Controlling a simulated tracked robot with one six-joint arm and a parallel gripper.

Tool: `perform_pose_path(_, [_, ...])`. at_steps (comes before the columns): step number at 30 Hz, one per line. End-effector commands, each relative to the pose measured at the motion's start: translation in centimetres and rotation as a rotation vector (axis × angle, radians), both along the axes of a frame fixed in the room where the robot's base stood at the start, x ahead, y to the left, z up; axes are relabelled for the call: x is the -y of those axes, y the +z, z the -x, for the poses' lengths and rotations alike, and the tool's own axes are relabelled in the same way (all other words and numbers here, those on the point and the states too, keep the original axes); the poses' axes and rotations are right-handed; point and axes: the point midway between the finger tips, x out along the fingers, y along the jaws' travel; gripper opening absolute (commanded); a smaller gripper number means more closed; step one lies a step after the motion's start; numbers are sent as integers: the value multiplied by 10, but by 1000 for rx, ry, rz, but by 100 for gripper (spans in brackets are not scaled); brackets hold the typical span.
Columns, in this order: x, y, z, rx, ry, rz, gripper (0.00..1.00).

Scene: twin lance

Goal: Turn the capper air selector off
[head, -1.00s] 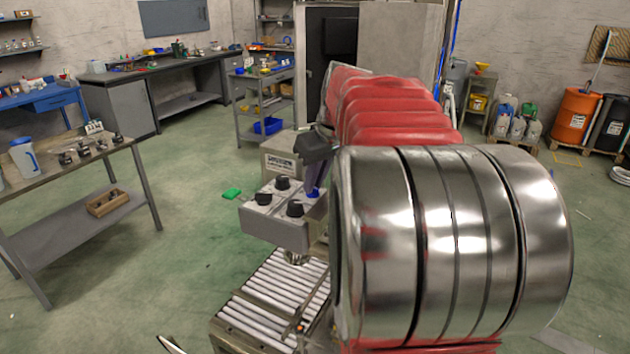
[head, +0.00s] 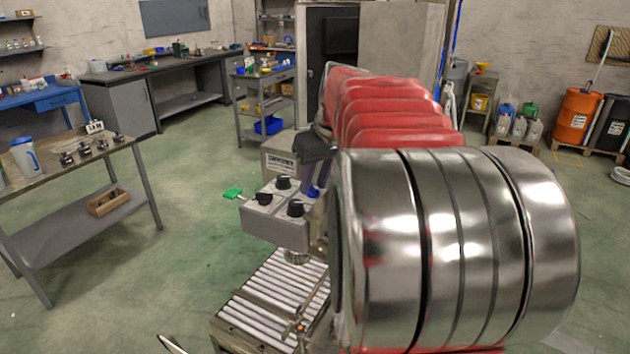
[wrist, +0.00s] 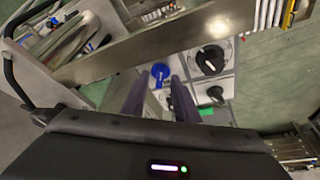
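A grey control box (head: 275,228) stands over a roller conveyor in the head view, with several black knobs (head: 283,182) on top. The wrist view shows a large black knob (wrist: 211,60) with a white pointer mark, a smaller black knob (wrist: 215,93) and a blue knob (wrist: 160,72). I cannot read any labels, so I cannot tell which is the capper air selector. My gripper (wrist: 162,82) is open, with its two fingers apart and their tips near the blue knob. Contact with it cannot be told. In the head view my arm hides the right of the box.
The roller conveyor (head: 268,300) lies below the box. A small green item (head: 232,193) shows left of the box.

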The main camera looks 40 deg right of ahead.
Motion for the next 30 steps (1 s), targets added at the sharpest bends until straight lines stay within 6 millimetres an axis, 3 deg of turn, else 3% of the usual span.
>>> perform_pose_path(8, [0,15,5,3,-1,2,27])
perform_pose_path(24, [-8,99,39,2,-1,2,27])
perform_pose_path(30, [-10,121,48,1,0,0,27])
